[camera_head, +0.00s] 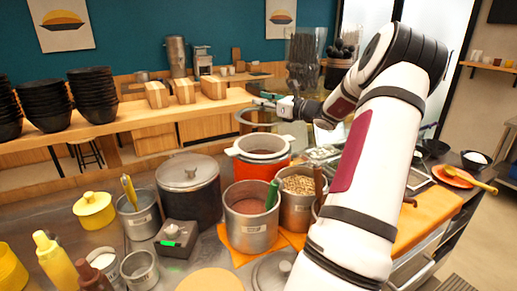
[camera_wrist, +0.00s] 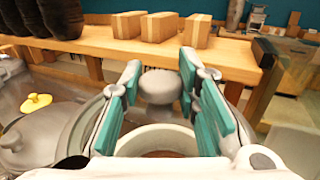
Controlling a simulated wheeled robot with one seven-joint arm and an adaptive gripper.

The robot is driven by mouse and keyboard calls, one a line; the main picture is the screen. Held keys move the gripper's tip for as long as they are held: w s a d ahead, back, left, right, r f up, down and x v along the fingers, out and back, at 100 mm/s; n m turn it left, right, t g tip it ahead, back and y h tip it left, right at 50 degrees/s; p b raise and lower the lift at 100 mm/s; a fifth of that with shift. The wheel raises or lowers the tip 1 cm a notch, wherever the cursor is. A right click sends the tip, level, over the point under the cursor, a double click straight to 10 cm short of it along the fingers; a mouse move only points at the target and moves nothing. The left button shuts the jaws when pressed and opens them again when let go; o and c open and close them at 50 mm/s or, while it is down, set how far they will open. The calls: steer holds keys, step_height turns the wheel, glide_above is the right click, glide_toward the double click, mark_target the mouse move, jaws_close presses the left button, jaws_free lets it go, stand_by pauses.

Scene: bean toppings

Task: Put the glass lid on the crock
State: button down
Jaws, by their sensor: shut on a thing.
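My gripper (camera_head: 266,101) is above and behind the crock, with teal-padded fingers (camera_wrist: 160,90) shut on the grey knob of the glass lid (camera_wrist: 158,86). In the head view the clear lid with its dark rim (camera_head: 240,117) hangs just under the gripper, apart from the crock and above it. The orange crock (camera_head: 241,172) has a white rim with side handles and stands open on the counter. Its pale rim also shows below the fingers in the wrist view (camera_wrist: 158,137). The glass is hard to make out there.
A large lidded grey pot (camera_head: 188,190) stands left of the crock. In front are a metal pot with reddish contents (camera_head: 251,229) and a pot of beans (camera_head: 297,210). A metal lid (camera_head: 270,273) lies at the front. Several boxes (camera_head: 184,91) sit on the back shelf.

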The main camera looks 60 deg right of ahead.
steer(key=shift+w+d+f+b, duration=0.4)
steer(key=shift+w+f, duration=0.2)
steer(key=shift+f, duration=0.15)
step_height(320, 180, down, 10)
steer(key=shift+r, duration=0.2)
steer(key=shift+f, duration=0.2)
steer(key=c, duration=1.3)
jaws_free()
steer(key=shift+o, duration=0.4)
steer(key=shift+r, duration=0.1)
